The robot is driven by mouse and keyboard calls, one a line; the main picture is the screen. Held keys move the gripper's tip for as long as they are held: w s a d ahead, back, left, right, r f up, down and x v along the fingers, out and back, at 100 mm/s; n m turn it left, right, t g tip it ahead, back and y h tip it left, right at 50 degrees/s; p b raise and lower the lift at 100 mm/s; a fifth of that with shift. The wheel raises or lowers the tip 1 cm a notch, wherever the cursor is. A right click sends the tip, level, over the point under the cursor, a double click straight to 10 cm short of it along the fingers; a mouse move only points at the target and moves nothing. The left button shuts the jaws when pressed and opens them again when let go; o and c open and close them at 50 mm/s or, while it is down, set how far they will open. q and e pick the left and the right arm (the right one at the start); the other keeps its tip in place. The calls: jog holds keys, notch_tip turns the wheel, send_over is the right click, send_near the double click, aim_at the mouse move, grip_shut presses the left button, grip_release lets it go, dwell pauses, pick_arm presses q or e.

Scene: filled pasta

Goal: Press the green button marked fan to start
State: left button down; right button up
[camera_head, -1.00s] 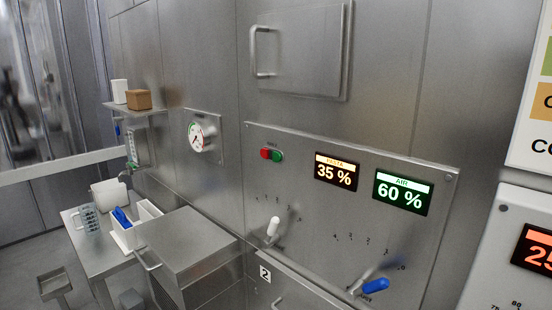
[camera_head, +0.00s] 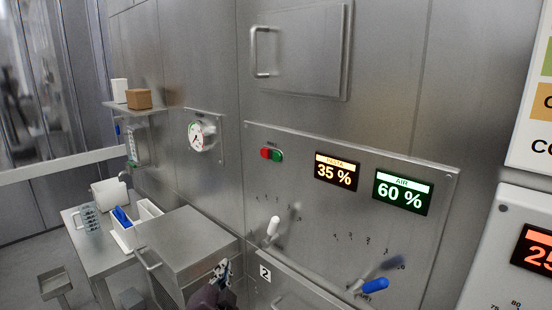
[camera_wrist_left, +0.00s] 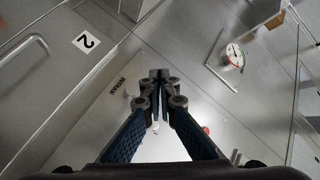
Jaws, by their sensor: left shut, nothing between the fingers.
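The green button (camera_head: 277,156) sits just right of a red button (camera_head: 265,153) at the upper left of the grey control panel (camera_head: 310,213). The small label above them is too small to read. My left gripper (camera_head: 222,270) has its tip at the bottom of the head view, below and left of the buttons and apart from them. In the left wrist view its fingers (camera_wrist_left: 160,76) meet at the tips, empty. A red spot, likely the red button (camera_wrist_left: 206,130), shows beside the right finger there; I cannot make out the green one. My right gripper is not in view.
A white-knobbed lever (camera_head: 273,226) and a blue-knobbed lever (camera_head: 374,286) stick out of the panel, below two displays reading 35 % (camera_head: 336,171) and 60 % (camera_head: 402,193). A steel box (camera_head: 190,240) stands left of the gripper. A gauge (camera_head: 197,136) hangs further left.

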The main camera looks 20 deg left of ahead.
aim_at(277, 157)
pick_arm(q)
jog(key=w+d+r+m+t, duration=0.1)
jog(key=w+r+m+t, duration=0.2)
jog(key=r, duration=0.8)
jog(key=w+r+m+t+h, duration=0.1)
jog(key=w+r+m+t, duration=0.3)
jog(key=r, duration=0.8)
jog(key=shift+w+d+m+t, duration=0.15)
jog(key=shift+d+m+t, duration=0.25)
jog(key=shift+m+t, duration=0.5)
jog(key=shift+w+d+b, duration=0.55)
jog(key=shift+w+b, duration=0.15)
jog(key=shift+w, duration=0.65)
jog(key=shift+w+d+b, duration=0.6)
jog(key=shift+w+b, duration=0.1)
jog(key=shift+w, duration=0.7)
jog(key=shift+w+d+b, duration=0.55)
jog(key=shift+w+b, duration=0.15)
jog(key=shift+w, duration=0.65)
jog(key=shift+w+d+b, duration=0.15)
jog(key=shift+w+b, duration=0.2)
